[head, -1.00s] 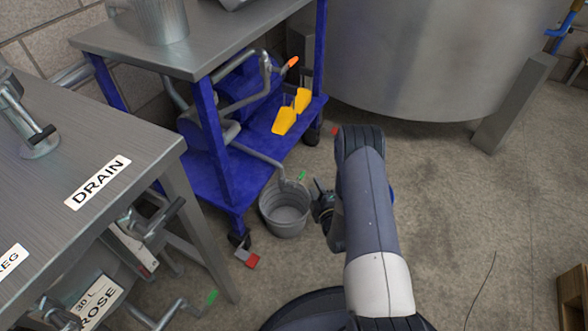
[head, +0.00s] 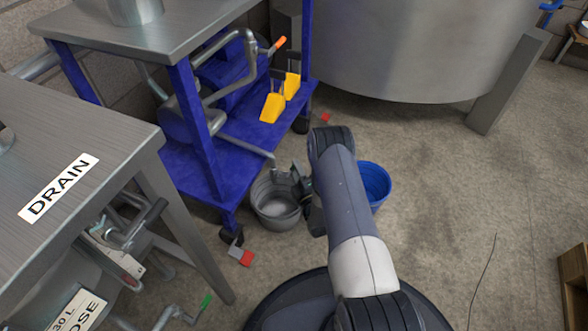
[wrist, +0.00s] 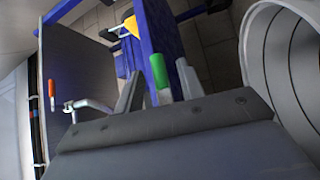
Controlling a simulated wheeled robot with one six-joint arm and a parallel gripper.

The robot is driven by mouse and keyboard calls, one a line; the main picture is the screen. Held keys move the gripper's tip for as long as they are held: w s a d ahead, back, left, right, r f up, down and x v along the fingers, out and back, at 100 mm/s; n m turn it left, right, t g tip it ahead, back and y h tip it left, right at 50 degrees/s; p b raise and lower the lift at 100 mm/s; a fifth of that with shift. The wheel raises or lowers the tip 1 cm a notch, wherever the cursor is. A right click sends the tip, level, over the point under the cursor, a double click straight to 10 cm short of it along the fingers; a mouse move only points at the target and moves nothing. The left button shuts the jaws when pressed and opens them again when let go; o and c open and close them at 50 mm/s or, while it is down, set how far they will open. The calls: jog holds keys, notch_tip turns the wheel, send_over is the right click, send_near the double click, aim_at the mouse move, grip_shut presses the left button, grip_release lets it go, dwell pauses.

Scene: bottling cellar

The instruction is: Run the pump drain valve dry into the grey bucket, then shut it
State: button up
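The grey bucket (head: 268,212) stands on the floor beside the blue pump cart. The pump's outlet pipe (head: 245,146) slopes down toward it. My gripper (head: 298,178) is at the bucket's back right rim and hides the pipe's end and valve in the head view. In the wrist view a green-ended handle (wrist: 163,96) shows between the two fingers of my gripper (wrist: 158,88). The fingers look apart, with a gap on each side of the handle. Contact with it cannot be told. I cannot see whether liquid runs.
A blue bucket (head: 375,182) stands right of my arm. A steel table marked DRAIN (head: 110,130) is at left, a big tank (head: 400,50) behind. The floor at right is mostly clear.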

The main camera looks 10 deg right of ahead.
jog(key=shift+w+a+r, duration=0.15)
jog(key=shift+w, duration=0.9)
grip_shut()
